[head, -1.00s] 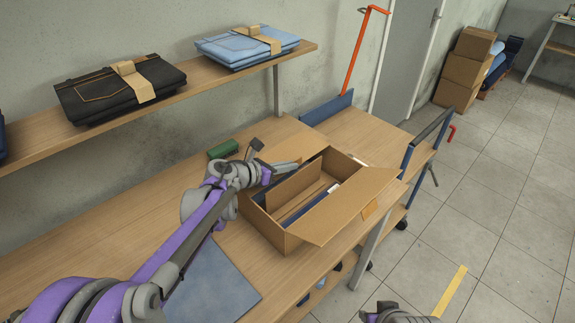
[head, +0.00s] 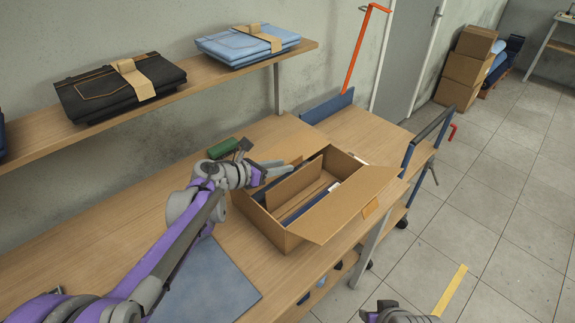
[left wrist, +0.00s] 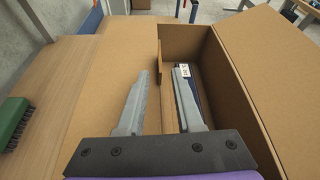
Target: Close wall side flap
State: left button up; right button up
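An open cardboard box (head: 293,240) stands on the wooden table. In the left wrist view a broad wall-side flap (left wrist: 90,80) spreads outward, left of the opening; in the head view my arm and gripper partly hide that side. The opposite flap (head: 345,212) also stands open, and it shows at right in the left wrist view (left wrist: 270,80). My left gripper (head: 278,168) is at the box's wall side, fingers apart and empty. In its wrist view one finger overlaps the flap and the other the opening; contact is unclear. Only part of my right gripper (head: 393,313) shows, fingers unclear.
Dark blue items (head: 308,203) lie inside the box. A green brush (head: 222,148) lies on the table towards the wall. A blue-grey mat (head: 215,285) lies left of the box. A shelf (head: 190,87) with folded jeans runs above along the wall.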

pick_arm(q)
jog(key=v, duration=0.7)
jog(key=shift+s+a+r, duration=0.15)
jog(key=shift+a, duration=0.05)
jog(key=shift+r, duration=0.1)
